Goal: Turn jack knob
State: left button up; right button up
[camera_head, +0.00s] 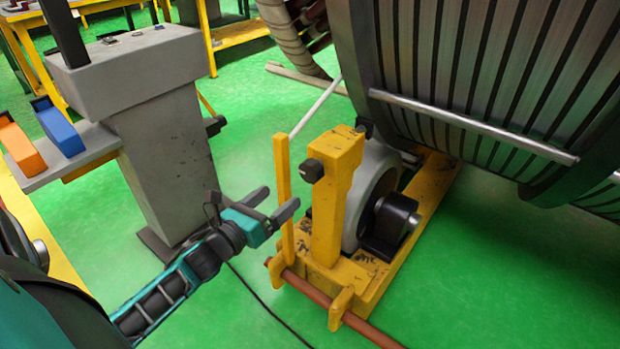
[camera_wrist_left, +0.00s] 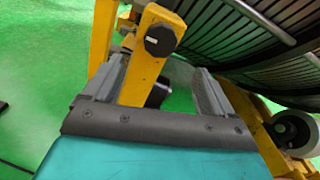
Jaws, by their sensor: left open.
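The jack knob, a black faceted knob (camera_head: 312,170), sticks out of the upper part of a yellow jack post (camera_head: 335,205) in the head view. It also shows in the left wrist view (camera_wrist_left: 160,40), above and beyond the space between the fingertips. My left gripper (camera_head: 275,202) is open and empty, left of the post and a little lower than the knob in the picture. In the left wrist view its two grey fingers (camera_wrist_left: 160,68) frame the post, apart from the knob. My right gripper is not in view.
A thin yellow upright bar (camera_head: 284,195) stands close to my left fingertips. The large ribbed stator (camera_head: 470,80) rests on a roller (camera_head: 372,195) behind the post. A grey pedestal (camera_head: 165,150) stands at left. A brown rod (camera_head: 335,308) crosses the jack's base. Green floor lies between.

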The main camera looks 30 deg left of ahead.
aim_at(307, 174)
pick_arm(q)
jog(key=w, duration=0.3)
jog(key=w+b, duration=0.1)
jog(key=w, duration=0.3)
jog(key=w+d+b, duration=0.1)
jog(key=w, duration=0.3)
jog(key=shift+w+b, duration=0.35)
jog(key=shift+w, duration=0.35)
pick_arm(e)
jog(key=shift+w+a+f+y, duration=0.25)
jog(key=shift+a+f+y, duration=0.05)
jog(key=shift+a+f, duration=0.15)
pick_arm(q)
jog(key=c, duration=0.8)
jog(key=shift+c, duration=1.3)
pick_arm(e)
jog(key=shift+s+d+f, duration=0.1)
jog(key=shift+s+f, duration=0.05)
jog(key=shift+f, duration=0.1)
